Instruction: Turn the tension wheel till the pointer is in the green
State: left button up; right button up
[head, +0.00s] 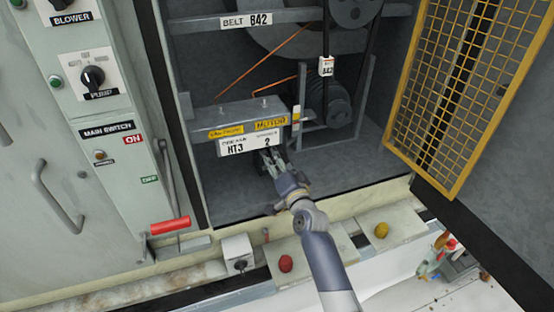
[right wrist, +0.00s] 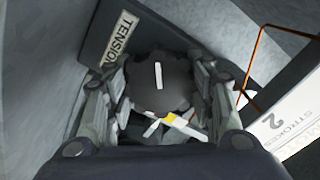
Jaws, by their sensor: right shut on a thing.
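The dark tension wheel (right wrist: 150,92) shows in the right wrist view, with a white line on its face that stands nearly upright. A plate lettered TENSION (right wrist: 117,42) is beside it. My right gripper (right wrist: 165,105) is shut on the wheel, one finger at each side. In the head view my right gripper (head: 270,160) reaches in below the motor plate (head: 238,122), and the wheel is hidden there. A small upright strip with coloured marks (head: 296,116) is at the plate's right end; I cannot tell where its pointer stands. My left gripper is not in view.
A yellow mesh door (head: 455,85) stands open at the right. A belt and pulley (head: 327,95) are behind the plate. A red handle (head: 170,226) is on the left panel. Red (head: 286,263) and yellow (head: 381,230) knobs are on the ledge in front.

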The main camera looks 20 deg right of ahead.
jog(key=shift+m, duration=0.7)
jog(key=o, duration=1.1)
jog(key=s, duration=1.2)
jog(key=shift+d, duration=0.2)
